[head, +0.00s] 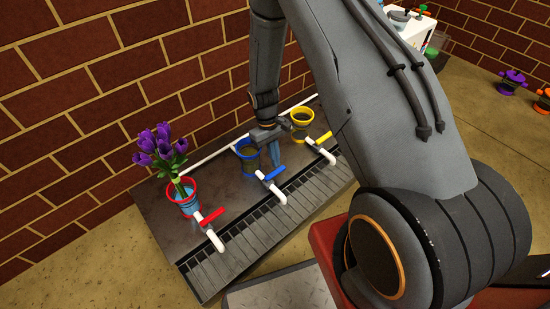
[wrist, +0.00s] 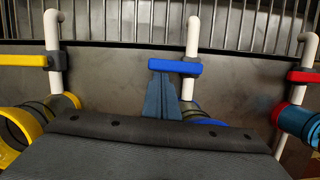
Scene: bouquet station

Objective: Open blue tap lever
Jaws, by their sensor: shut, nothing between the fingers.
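The blue tap lever (head: 274,173) sits on a white tap pipe (head: 277,192), between the red and yellow taps. In the wrist view the blue lever (wrist: 180,66) lies crosswise to its pipe (wrist: 192,40). My gripper (head: 275,164) is shut and empty, pointing down beside the blue pot (head: 247,158). In the wrist view its fingertips (wrist: 161,74) reach the left part of the blue lever and overlap its edge; I cannot tell whether they touch. The blue pot's rim (wrist: 208,122) is mostly hidden behind my gripper.
The red lever (head: 211,217) and red pot (head: 190,207) with purple tulips (head: 160,147) stand to the left. The yellow lever (head: 324,137) and yellow pot (head: 301,118) stand to the right. A slotted drain grate (head: 247,236) runs along the front; a brick wall (head: 90,110) stands behind.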

